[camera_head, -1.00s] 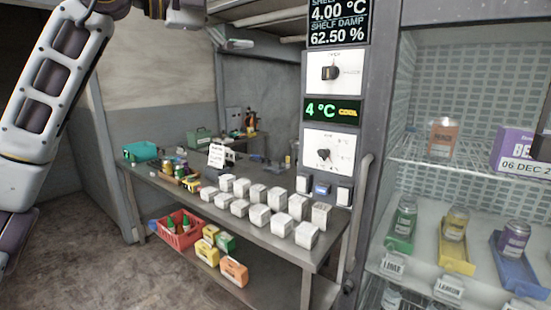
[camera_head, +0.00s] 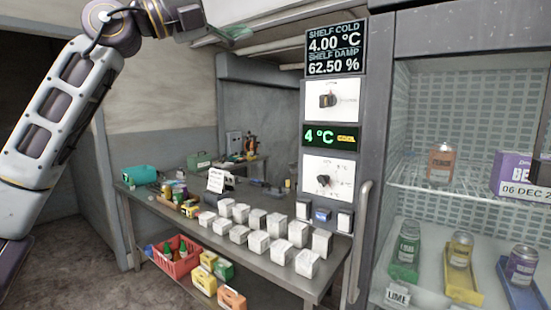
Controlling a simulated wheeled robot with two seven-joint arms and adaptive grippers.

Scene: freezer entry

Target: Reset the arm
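My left arm (camera_head: 62,118) comes in from the left and bends at the top, with its wrist near the upper edge. The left gripper (camera_head: 232,33) shows only as a small, dim greenish-grey shape past the wrist, in front of the back wall. I cannot make out its fingers or anything held. It is up in the air, well above the metal table (camera_head: 185,221). My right arm and gripper are not in view.
Several white boxes (camera_head: 259,243) stand on the table, with a red basket (camera_head: 180,262) below. A control panel (camera_head: 331,101) is on the post at centre right. An open lit cabinet (camera_head: 430,188) with cans stands at right. Air around the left arm looks free.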

